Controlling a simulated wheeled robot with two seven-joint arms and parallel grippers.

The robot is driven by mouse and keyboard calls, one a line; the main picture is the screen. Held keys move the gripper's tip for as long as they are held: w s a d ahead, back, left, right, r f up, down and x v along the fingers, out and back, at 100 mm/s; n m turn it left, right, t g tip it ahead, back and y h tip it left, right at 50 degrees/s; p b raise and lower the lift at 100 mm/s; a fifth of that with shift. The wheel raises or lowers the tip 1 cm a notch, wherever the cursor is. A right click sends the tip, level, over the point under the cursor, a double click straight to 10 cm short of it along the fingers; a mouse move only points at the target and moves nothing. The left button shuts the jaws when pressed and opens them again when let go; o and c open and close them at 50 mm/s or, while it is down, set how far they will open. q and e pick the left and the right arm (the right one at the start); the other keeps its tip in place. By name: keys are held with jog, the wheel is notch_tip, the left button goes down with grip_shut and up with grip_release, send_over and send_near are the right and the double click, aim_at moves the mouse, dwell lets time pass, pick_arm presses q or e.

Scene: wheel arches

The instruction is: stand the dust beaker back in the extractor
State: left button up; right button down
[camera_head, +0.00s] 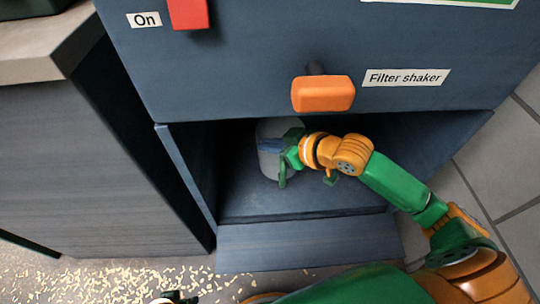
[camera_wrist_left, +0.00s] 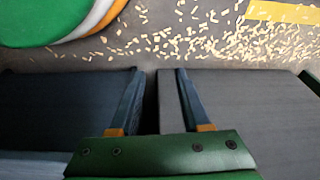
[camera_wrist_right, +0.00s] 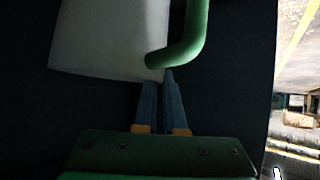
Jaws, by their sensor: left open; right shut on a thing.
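The dust beaker (camera_head: 269,168) is pale grey-white and sits inside the open lower compartment of the dark blue extractor (camera_head: 230,70). In the right wrist view the beaker (camera_wrist_right: 105,35) fills the upper left, with its green handle (camera_wrist_right: 190,45) beside it. My right gripper (camera_head: 270,146) reaches into the compartment and is shut on the handle; its fingers (camera_wrist_right: 161,85) are close together there. The arm hides part of the beaker, and I cannot tell whether its base touches the compartment floor. My left gripper (camera_wrist_left: 157,80) is open and empty, away from the beaker.
A red switch (camera_head: 188,13) marked On and an orange filter shaker knob (camera_head: 323,94) are on the extractor's front above the opening. A lowered flap or sill (camera_head: 310,245) lies before the compartment. A grey cabinet (camera_head: 90,160) stands left. Wood chips (camera_head: 110,285) litter the floor.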

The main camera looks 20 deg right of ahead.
aim_at(270, 157)
jog(key=f+b, duration=0.2)
jog(key=f, duration=0.1)
jog(key=shift+w+d+f, duration=0.15)
jog(key=shift+w, duration=0.05)
pick_arm(q)
jog(key=shift+w+v, duration=0.2)
jog(key=shift+v, duration=0.75)
jog(key=shift+w+v, duration=0.2)
jog(key=shift+v, duration=0.75)
jog(key=shift+w+v, duration=0.2)
jog(key=shift+v, duration=0.8)
pick_arm(e)
jog(key=shift+f, duration=0.1)
pick_arm(q)
jog(key=shift+d+r, duration=0.1)
jog(key=shift+r, duration=0.05)
pick_arm(e)
jog(key=c, duration=1)
grip_release()
